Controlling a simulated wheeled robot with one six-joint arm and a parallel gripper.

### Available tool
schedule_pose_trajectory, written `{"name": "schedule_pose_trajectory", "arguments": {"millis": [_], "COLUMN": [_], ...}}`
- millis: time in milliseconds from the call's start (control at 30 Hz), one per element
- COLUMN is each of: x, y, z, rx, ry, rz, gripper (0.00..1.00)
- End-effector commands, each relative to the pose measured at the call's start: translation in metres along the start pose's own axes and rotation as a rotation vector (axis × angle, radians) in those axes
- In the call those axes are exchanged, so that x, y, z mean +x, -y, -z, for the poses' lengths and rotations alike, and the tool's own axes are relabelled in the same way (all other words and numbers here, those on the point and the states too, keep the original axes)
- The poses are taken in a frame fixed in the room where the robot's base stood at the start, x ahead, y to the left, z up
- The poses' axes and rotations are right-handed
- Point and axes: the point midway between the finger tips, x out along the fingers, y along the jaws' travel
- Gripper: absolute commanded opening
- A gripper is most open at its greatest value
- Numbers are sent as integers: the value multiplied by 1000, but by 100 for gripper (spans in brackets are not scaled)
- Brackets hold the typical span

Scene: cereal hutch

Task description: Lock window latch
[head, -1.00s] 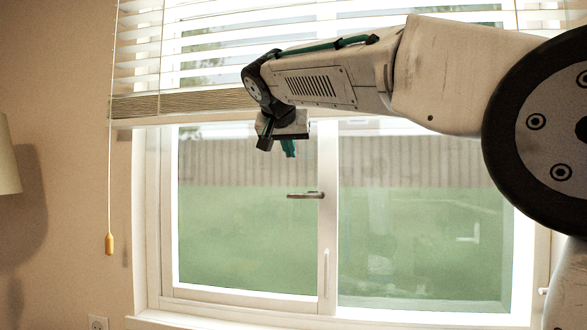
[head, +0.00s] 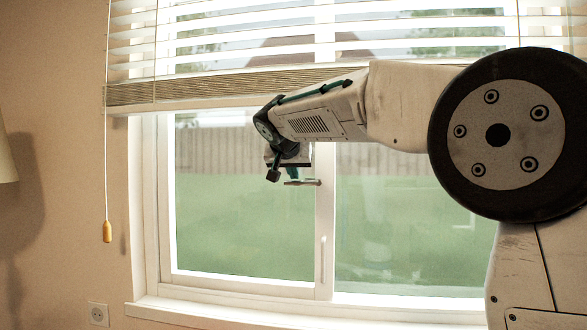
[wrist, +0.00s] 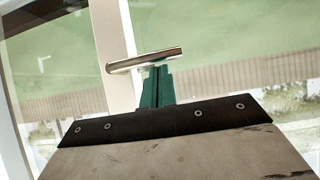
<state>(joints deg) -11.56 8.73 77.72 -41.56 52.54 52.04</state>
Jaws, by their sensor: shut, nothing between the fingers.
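The window latch (head: 304,183) is a small metal lever on the upright middle window frame. It lies about level, its free end pointing left over the glass. In the wrist view the latch (wrist: 148,60) spans from the white frame out over the glass. My gripper (head: 291,176) is at the latch's free end in the head view, pointing down. In the wrist view the green fingers of my gripper (wrist: 158,72) are shut and empty, their tips right at the lever. I cannot tell whether they touch it.
White blinds (head: 330,50) hang over the window top, above my arm. A pull cord with an orange knob (head: 107,232) hangs at left. A vertical handle (head: 323,260) sits lower on the middle frame. The sill (head: 230,311) is clear.

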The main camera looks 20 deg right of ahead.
Motion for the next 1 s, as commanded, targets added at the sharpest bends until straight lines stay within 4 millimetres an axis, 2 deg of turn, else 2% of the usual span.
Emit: {"name": "schedule_pose_trajectory", "arguments": {"millis": [667, 1000], "x": [3, 8], "y": [3, 7], "z": [-4, -12], "rx": [-62, -165], "ry": [1, 2], "rz": [-42, -109], "gripper": [0, 0]}}
